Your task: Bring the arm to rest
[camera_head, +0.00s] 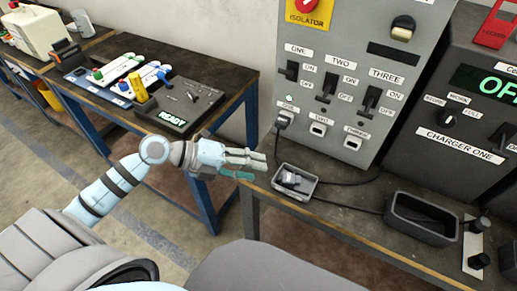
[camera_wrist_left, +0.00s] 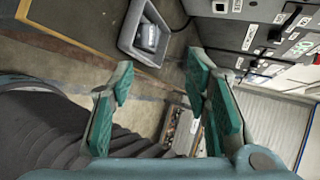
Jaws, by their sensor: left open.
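My left arm (camera_head: 115,185) comes in from the left in the head view. Its left gripper (camera_head: 255,165) is in the air at the edge of the bench, just left of the small grey tray (camera_head: 300,194). In the left wrist view the teal fingers of the left gripper (camera_wrist_left: 160,95) stand apart with nothing between them. The grey tray also shows there, beyond the fingers (camera_wrist_left: 128,38), with a grey object (camera_wrist_left: 149,37) in it. My right gripper is in neither view.
An isolator panel (camera_head: 350,60) with several switches and a charger box (camera_head: 460,150) stand on the right bench. A dark bin (camera_head: 420,218) sits in front of them. A second bench (camera_head: 215,120) on the left bears a READY display unit (camera_head: 180,107). Open floor (camera_head: 40,165) lies to the left.

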